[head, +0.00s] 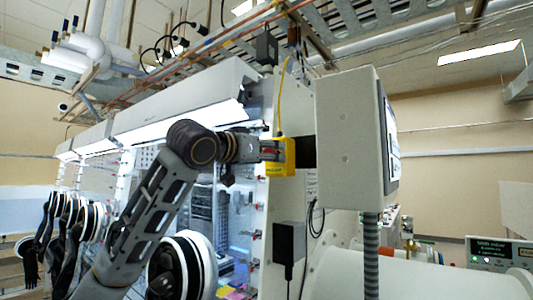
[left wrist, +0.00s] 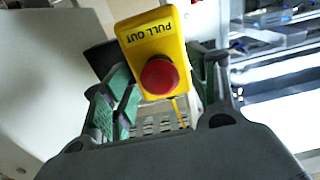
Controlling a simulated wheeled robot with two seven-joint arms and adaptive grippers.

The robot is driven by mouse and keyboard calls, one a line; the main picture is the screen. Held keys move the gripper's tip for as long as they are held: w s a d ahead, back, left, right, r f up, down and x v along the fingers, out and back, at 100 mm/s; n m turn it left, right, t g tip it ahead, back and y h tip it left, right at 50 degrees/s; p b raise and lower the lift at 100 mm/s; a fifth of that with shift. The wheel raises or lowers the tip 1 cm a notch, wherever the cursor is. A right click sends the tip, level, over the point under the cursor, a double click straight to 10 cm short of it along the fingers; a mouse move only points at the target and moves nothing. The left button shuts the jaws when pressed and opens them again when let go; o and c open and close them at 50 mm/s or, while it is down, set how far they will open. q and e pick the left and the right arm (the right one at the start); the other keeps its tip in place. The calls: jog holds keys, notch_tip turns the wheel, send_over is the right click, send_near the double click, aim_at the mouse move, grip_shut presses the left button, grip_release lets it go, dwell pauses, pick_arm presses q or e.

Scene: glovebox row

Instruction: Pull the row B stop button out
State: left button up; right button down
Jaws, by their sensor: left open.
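The stop button is a red round knob (left wrist: 159,77) on a yellow box (left wrist: 150,35) marked PULL OUT. In the head view the yellow box (head: 287,160) is mounted on the end face of the glovebox row, with a yellow cable running up from it. My left gripper (left wrist: 166,92) is open, with one green-padded finger on each side of the red knob in the left wrist view. I cannot tell whether either finger touches it. In the head view my left gripper (head: 268,150) reaches the box from the left and hides most of the knob. My right gripper is not in view.
A large grey cabinet (head: 348,135) stands just right of the yellow box. A black box (head: 289,244) with cables is below. Glove ports (head: 187,266) with black gloves line the glovebox front at left. Pipes and cable trays run overhead.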

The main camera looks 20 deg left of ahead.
pick_arm(q)
grip_shut()
jog(key=shift+s+a+f, duration=0.1)
jog(key=shift+s+a, duration=0.1)
jog(key=shift+s, duration=0.45)
jog(key=shift+c, duration=1.4)
grip_release()
jog(key=shift+s, duration=0.1)
jog(key=shift+o, duration=1.4)
jog(key=shift+s+a, duration=0.15)
jog(key=shift+s, duration=0.05)
jog(key=shift+w, duration=0.1)
